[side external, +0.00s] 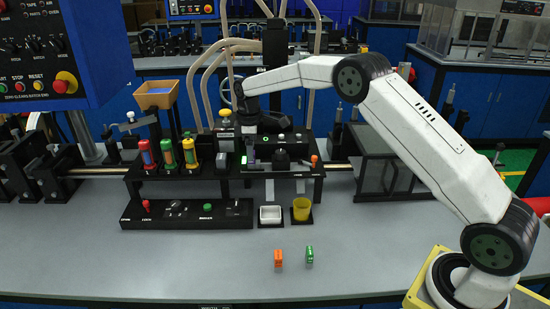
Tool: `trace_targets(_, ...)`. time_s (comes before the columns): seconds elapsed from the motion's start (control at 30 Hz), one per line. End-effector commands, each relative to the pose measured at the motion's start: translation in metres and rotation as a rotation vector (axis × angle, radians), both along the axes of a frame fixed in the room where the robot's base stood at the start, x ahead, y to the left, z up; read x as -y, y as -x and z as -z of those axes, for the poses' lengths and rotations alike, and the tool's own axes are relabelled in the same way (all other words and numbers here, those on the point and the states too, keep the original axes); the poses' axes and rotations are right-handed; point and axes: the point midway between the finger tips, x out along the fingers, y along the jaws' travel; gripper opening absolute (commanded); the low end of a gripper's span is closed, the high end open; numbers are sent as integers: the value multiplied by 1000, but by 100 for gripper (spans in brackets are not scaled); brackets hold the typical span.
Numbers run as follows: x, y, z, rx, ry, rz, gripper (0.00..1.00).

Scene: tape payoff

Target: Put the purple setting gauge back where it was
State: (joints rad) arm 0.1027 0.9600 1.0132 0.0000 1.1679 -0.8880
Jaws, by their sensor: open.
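A small purple piece (251,154), which looks like the setting gauge, shows at the middle of the black fixture, beside a small green light. It is tiny and partly hidden, so I cannot tell how it is seated. My dark gripper (251,142) reaches down from the white arm to just above and around this spot. Its jaws are open, but the fingers blend into the dark fixture. I cannot tell whether they touch the purple piece.
An orange gauge (278,257) and a green gauge (309,254) stand apart on the clear grey bench front (180,270). Coloured cylinders (168,154) stand left; a clear-sided box (383,175) stands right.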

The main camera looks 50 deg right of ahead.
Motion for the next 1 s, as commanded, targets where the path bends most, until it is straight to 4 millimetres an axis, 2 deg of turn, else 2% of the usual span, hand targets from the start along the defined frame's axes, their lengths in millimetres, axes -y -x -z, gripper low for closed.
trace_targets(0.1,0,1,17,-4,0,0,85)
trace_targets(0.3,0,1,31,-2,-1,0,85)
trace_targets(0.83,0,1,32,0,0,0,85)
trace_targets(1.0,0,1,32,0,0,0,31)
